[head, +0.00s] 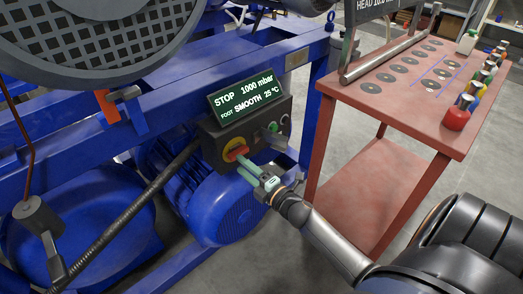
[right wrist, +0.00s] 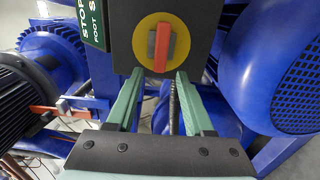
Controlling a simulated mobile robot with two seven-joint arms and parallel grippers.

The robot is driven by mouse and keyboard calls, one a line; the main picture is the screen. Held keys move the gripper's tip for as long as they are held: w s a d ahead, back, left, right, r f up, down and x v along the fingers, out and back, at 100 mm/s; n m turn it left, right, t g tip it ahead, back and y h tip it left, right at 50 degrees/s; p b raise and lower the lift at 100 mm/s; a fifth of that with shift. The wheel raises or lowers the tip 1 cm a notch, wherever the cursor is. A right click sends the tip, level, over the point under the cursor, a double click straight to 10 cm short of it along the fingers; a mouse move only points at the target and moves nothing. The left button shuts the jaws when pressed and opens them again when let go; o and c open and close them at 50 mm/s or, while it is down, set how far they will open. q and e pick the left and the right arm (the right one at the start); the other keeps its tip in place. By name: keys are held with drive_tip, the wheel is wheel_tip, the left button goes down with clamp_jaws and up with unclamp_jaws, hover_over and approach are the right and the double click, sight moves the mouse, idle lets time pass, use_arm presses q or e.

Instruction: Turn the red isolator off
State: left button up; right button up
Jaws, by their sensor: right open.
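The red isolator handle (head: 237,153) sits on a yellow round plate on the front of a dark control box (head: 212,150). In the right wrist view the red handle (right wrist: 162,47) stands upright, in line with the picture's vertical, on its yellow disc (right wrist: 145,47). My right gripper (head: 250,170) is open, its green fingers pointing at the handle from the lower right. In the right wrist view the fingertips of the right gripper (right wrist: 160,74) lie left and right of the disc's lower edge, with nothing between them. Contact is not visible. My left gripper is not in view.
A green display (head: 246,95) above the box reads STOP, 1000 mbar, FOOT SMOOTH, 25 °C. Small knobs (head: 273,127) sit right of the isolator. Blue frame beams (head: 310,110) and a blue motor (head: 225,205) surround it. A red table (head: 400,105) with several small containers stands right.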

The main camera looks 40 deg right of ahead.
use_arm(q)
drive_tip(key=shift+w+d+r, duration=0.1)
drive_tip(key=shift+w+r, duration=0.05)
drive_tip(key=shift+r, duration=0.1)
use_arm(e)
drive_tip(key=s, duration=0.9)
drive_tip(key=shift+d, duration=0.35)
drive_tip(key=shift+s, duration=0.1)
drive_tip(key=s+a+f+m+g+y, duration=0.1)
drive_tip(key=s+a+f+m+g, duration=0.45)
drive_tip(key=a+m, duration=0.35)
drive_tip(key=s+a+f+m+g+y, duration=0.1)
drive_tip(key=s+a+f+m+g, duration=0.5)
drive_tip(key=a, duration=0.5)
use_arm(q)
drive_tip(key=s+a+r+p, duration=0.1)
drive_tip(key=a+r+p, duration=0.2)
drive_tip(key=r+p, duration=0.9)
drive_tip(key=p, duration=0.4)
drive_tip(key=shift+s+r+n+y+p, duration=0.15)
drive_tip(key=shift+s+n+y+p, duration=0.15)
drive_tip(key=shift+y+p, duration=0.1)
use_arm(e)
drive_tip(key=s+d+r+m+t, duration=0.1)
drive_tip(key=d+r, duration=0.1)
drive_tip(key=r, duration=0.4)
drive_tip(key=s+d+r+m+t+h, duration=0.1)
drive_tip(key=d+r+t, duration=0.1)
drive_tip(key=r, duration=0.5)
drive_tip(key=shift+s, duration=0.1)
